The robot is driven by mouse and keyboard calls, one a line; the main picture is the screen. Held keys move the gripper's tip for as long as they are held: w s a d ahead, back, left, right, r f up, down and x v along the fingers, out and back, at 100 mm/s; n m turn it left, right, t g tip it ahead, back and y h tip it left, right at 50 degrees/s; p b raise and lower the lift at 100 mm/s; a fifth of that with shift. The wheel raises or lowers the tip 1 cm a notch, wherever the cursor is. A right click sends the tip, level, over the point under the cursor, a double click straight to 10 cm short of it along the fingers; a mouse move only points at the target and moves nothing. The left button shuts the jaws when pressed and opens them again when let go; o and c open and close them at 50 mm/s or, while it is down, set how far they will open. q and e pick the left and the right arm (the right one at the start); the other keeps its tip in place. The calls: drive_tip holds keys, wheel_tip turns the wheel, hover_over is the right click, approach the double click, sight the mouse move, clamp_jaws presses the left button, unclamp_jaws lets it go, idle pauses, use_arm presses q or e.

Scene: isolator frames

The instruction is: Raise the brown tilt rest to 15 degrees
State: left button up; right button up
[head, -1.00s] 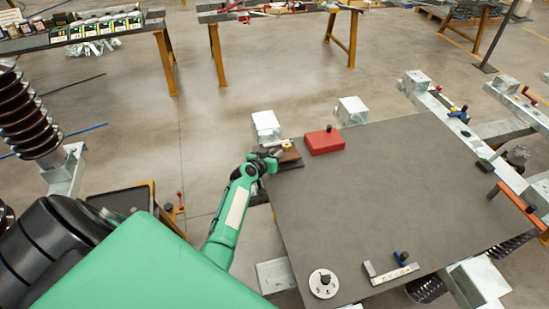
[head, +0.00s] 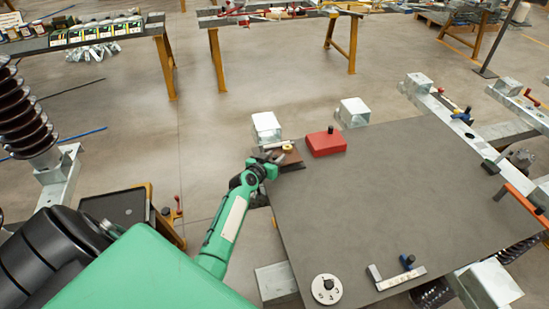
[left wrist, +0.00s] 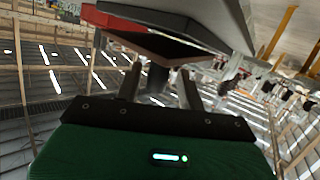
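The brown tilt rest (head: 291,158) sits at the far left corner of the grey table (head: 390,200), with a small yellow round part (head: 287,148) at its back edge. My left gripper (head: 272,158) is at the left edge of the rest and partly hides it. In the left wrist view the rest's brown face (left wrist: 165,47) is tilted above the fingers. The gripper (left wrist: 160,88) is open there, with its two fingers apart and a dark post (left wrist: 157,77) showing between them. I cannot tell whether a finger touches the post. The rest's angle is not readable. My right gripper is not in view.
A red block (head: 326,143) with a black knob stands just right of the rest. A white numbered dial (head: 326,290) and a metal angle piece with a blue knob (head: 406,262) lie at the table's near edge. The table's middle is clear.

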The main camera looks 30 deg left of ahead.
use_arm(q)
drive_tip(key=shift+d, duration=0.1)
drive_tip(key=b+v, duration=0.1)
drive_tip(key=v, duration=1.2)
drive_tip(key=shift+s, duration=0.4)
drive_tip(key=shift+r, duration=0.1)
